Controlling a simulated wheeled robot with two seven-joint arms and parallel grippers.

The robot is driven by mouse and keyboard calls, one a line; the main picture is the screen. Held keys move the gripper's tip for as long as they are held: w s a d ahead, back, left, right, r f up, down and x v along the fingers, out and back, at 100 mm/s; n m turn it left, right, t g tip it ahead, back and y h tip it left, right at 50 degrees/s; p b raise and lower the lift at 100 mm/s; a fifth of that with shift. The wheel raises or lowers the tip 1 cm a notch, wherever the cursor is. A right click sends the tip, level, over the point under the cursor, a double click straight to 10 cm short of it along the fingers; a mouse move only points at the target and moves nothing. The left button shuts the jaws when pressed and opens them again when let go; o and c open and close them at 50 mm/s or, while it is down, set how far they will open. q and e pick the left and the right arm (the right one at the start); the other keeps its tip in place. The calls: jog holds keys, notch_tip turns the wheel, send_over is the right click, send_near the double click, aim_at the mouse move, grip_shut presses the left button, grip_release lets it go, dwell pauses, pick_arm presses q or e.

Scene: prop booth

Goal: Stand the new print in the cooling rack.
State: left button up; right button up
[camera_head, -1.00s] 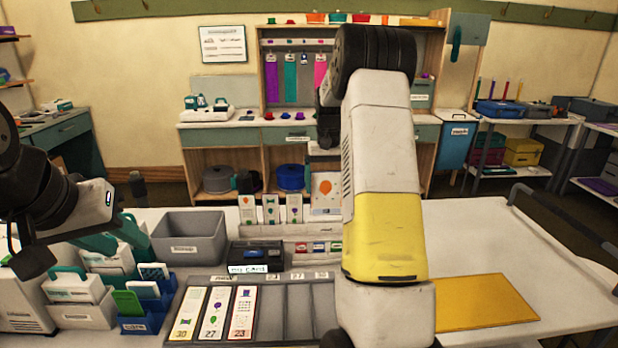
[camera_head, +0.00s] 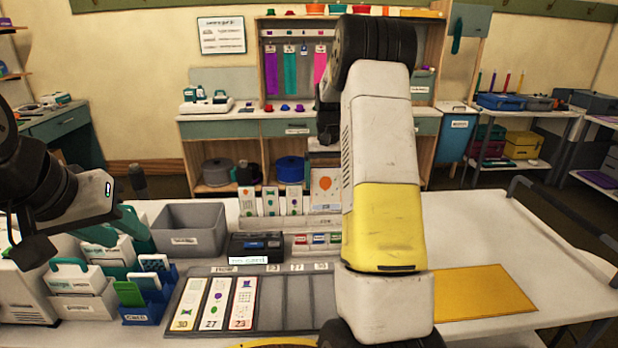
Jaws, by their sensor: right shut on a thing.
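The new print, a white card with an orange balloon (camera_head: 326,187), stands upright at the right end of a row of narrower prints (camera_head: 270,201). These stand in the low pale cooling rack (camera_head: 318,223) at the back of the table. My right gripper (camera_head: 327,152) is above the balloon card, shut on it, its fingers largely hidden behind my arm. I cannot tell whether the card's lower edge is in a slot. My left gripper (camera_head: 75,205) is at the left above the teal-handled boxes; its fingertips are not clear.
A grey tray (camera_head: 297,305) in front holds several print strips at its left; its right slots are bare. A grey bin (camera_head: 190,240), a black box (camera_head: 257,247) and a blue holder (camera_head: 143,312) stand left of centre. A yellow mat (camera_head: 482,292) lies right; the table around it is clear.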

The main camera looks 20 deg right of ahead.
jog(key=shift+f, duration=0.3)
jog(key=shift+f, duration=2.2)
jog(key=shift+f, duration=0.15)
jog(key=o, duration=0.5)
notch_tip(320, 180, up, 8)
jog(key=shift+f, duration=0.1)
